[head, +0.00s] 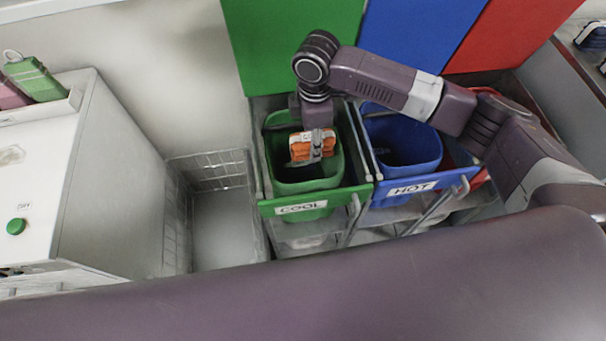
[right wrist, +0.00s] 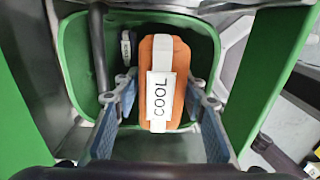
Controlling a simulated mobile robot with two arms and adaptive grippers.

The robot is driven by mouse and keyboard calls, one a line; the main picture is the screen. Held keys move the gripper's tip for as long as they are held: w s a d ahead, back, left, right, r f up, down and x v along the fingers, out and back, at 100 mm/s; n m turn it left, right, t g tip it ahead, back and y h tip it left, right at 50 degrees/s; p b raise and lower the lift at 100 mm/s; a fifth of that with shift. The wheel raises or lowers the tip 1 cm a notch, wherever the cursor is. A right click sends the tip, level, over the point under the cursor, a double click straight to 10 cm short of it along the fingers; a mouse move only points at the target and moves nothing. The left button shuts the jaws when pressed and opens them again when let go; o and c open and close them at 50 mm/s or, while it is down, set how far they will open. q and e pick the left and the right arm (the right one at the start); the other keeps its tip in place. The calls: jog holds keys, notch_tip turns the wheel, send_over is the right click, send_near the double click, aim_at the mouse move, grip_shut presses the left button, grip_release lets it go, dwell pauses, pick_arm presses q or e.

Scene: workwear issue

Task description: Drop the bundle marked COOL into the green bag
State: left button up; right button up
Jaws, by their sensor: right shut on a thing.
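An orange bundle (head: 300,152) with a white band is held by my right gripper (head: 316,152) over the mouth of the green bag (head: 308,186). In the right wrist view the bundle (right wrist: 160,95) sits between the two fingers and its band reads COOL. The green bag's inside (right wrist: 75,55) surrounds it in that view. My right gripper is shut on the bundle. How far the bundle is above the bag's bottom is hard to tell. My left gripper is not in view.
The green bag's front bar has a COOL label (head: 301,208). A blue bag (head: 402,140) marked HOT stands to its right, with a red one partly hidden beyond. A dark item with a white tag (right wrist: 126,48) lies in the green bag. A wire basket (head: 222,225) stands left.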

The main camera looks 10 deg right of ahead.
jog(key=o, duration=1.3)
jog(key=shift+o, duration=0.2)
notch_tip(320, 180, up, 12)
jog(key=shift+r, duration=0.1)
jog(key=shift+s, duration=0.1)
